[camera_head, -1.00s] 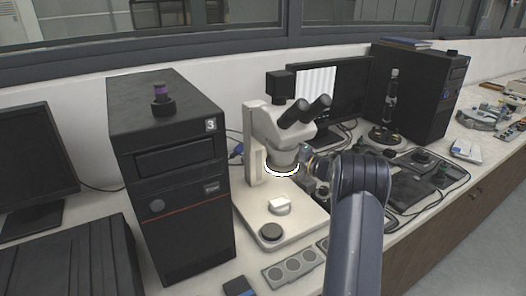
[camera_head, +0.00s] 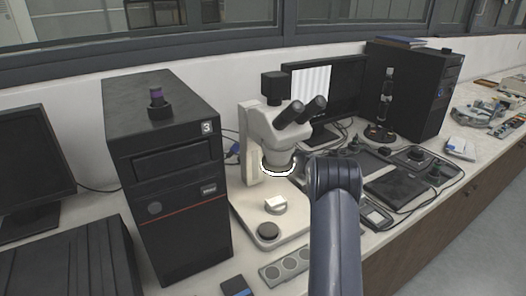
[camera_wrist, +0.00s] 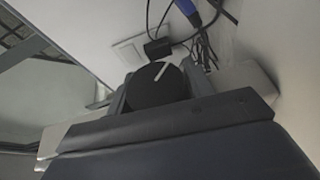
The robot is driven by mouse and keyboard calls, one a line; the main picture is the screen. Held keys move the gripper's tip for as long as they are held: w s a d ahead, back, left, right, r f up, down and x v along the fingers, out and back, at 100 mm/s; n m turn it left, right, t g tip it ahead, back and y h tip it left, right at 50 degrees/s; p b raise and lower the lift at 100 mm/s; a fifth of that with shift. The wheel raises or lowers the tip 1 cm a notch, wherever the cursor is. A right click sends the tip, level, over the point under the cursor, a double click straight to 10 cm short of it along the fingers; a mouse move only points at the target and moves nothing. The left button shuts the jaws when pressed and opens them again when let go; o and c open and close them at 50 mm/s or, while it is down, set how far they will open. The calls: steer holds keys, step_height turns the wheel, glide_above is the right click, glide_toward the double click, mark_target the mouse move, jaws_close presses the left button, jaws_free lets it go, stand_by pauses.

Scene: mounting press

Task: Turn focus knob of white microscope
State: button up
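The white microscope (camera_head: 270,128) stands upright on its pale base (camera_head: 248,205), between the black computer tower and the monitor. In the wrist view its round black focus knob (camera_wrist: 156,86), with a white mark near its upper edge, sits in front of my gripper. My gripper (camera_wrist: 158,90) has its fingers apart, one on each side of the knob. I cannot tell for certain whether they touch it. In the head view my arm comes from the front to the microscope's right side and hides the gripper and the knob.
A black computer tower (camera_head: 172,190) stands close left of the microscope. A monitor (camera_head: 325,95) and a second tower (camera_head: 408,92) are behind and to the right. Flat black devices (camera_head: 400,188) lie to the right. In the wrist view cables (camera_wrist: 205,45) hang beyond the knob.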

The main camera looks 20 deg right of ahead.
steer(key=c, duration=0.6)
steer(key=shift+o, duration=0.2)
steer(key=b, duration=0.3)
steer(key=shift+f+t, duration=0.3)
steer(key=shift+t, duration=0.1)
steer(key=shift+r+n+t+y+b, duration=0.35)
steer(key=shift+y+b, duration=0.15)
steer(key=shift+b, duration=0.55)
steer(key=o, duration=1)
steer(key=b+v, duration=0.1)
steer(key=v, duration=1)
steer(key=shift+r, duration=0.1)
